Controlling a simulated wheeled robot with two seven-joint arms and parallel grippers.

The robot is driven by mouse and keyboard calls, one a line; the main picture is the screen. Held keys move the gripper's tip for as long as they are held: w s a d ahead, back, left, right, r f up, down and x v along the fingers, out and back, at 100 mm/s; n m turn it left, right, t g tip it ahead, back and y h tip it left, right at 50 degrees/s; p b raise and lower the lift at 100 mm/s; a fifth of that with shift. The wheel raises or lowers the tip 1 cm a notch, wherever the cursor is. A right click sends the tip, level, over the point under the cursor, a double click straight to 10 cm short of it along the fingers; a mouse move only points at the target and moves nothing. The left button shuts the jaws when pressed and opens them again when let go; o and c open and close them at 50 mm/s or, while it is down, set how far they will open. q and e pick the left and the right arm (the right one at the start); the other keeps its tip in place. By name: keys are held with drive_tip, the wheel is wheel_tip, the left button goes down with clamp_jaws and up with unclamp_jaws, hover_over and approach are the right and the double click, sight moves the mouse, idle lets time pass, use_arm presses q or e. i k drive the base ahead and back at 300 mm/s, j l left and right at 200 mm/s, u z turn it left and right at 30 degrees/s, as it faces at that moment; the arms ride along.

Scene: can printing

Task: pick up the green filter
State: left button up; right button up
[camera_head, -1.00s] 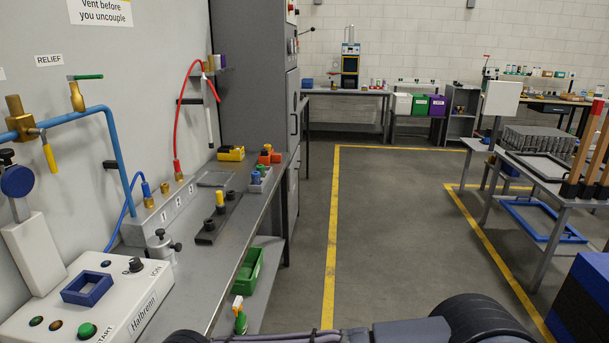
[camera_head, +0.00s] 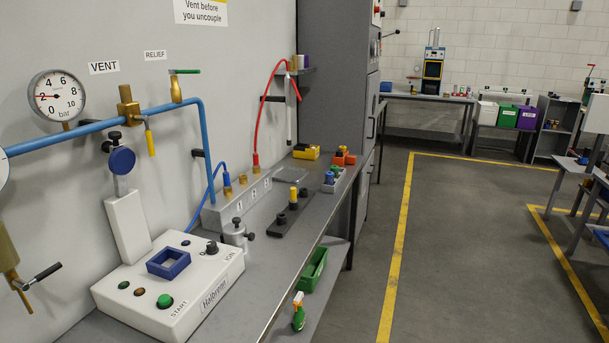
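A small grey holder (camera_head: 332,182) stands on the far part of the left bench. It has a blue piece (camera_head: 329,177) and a small green piece (camera_head: 336,171) in it. The green piece may be the green filter, but it is too small to be sure. Neither of my grippers is in view, and nothing of my arms shows.
The grey bench (camera_head: 262,285) runs along the left wall. On it are a white control box (camera_head: 190,300) and a black strip with a yellow-topped peg (camera_head: 293,200). A green bin (camera_head: 313,272) and green spray bottle (camera_head: 298,318) sit lower. The floor (camera_head: 460,250) is clear.

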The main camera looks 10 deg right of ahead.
sight(334, 169)
drive_tip(key=j+z, duration=0.15)
drive_tip(key=z, duration=1.15)
drive_tip(key=i, duration=2.55)
drive_tip(key=i+l+u, duration=0.15)
drive_tip(key=i, duration=0.6)
drive_tip(key=i+l, duration=0.15)
drive_tip(key=i, duration=0.6)
drive_tip(key=u, duration=0.9)
drive_tip(key=i+u, duration=0.1)
drive_tip(key=u, duration=0.35)
drive_tip(key=l+u, duration=0.1)
drive_tip(key=u, duration=1.25)
drive_tip(key=l+u, duration=0.1)
drive_tip(key=u, duration=0.8)
